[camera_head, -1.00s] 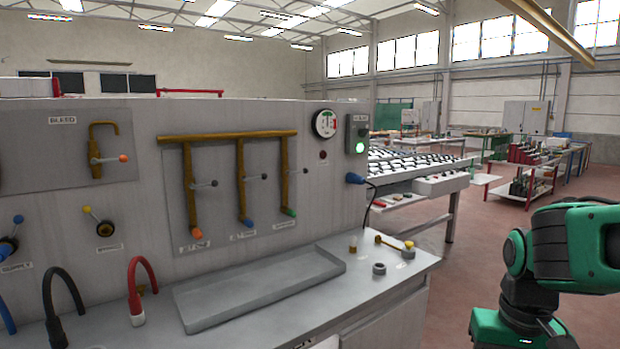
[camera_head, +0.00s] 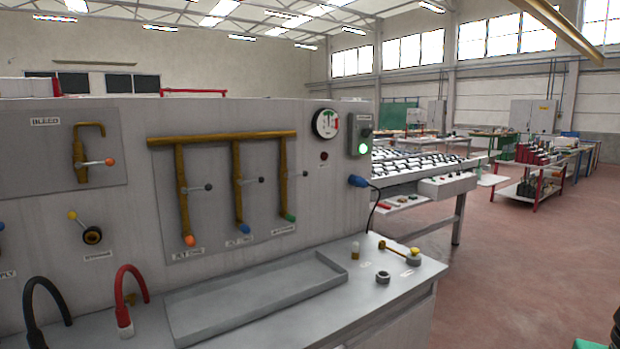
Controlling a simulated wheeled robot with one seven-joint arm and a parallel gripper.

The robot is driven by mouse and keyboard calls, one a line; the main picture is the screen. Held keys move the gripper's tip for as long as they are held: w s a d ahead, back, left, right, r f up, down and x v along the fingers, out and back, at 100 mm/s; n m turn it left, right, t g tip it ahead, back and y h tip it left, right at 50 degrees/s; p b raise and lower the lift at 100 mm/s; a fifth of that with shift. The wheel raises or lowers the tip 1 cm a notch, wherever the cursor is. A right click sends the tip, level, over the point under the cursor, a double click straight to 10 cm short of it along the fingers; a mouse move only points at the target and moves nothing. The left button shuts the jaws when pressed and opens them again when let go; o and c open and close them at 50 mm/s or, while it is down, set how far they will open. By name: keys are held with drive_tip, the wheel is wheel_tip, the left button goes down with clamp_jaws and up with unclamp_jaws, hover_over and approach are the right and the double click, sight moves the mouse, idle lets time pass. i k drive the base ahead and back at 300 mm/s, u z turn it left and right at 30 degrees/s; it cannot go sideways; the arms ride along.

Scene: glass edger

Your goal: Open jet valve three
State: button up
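A brass manifold (camera_head: 222,138) on the grey panel has three drop pipes with orange, blue and green ends. Each pipe carries a small lever pointing right, with a dark knob. The rightmost jet valve (camera_head: 285,175), on the green-ended pipe, has its lever knob (camera_head: 305,173) out to the right, roughly level. The middle valve lever (camera_head: 260,180) and left valve lever (camera_head: 207,187) point the same way. The labels below the pipes are too blurred to read fully. My gripper is not in view; only a sliver of my arm shows at the bottom right corner.
A shallow grey tray (camera_head: 255,293) lies on the bench below the valves. A red hose (camera_head: 131,290) and black hose (camera_head: 40,300) rise at left. A round gauge (camera_head: 325,123) and a switch box with green light (camera_head: 360,135) are at right. Open floor (camera_head: 520,260) lies right of the bench.

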sight(305, 173)
drive_tip(key=z, duration=0.05)
drive_tip(key=i, duration=1)
drive_tip(key=u, duration=0.05)
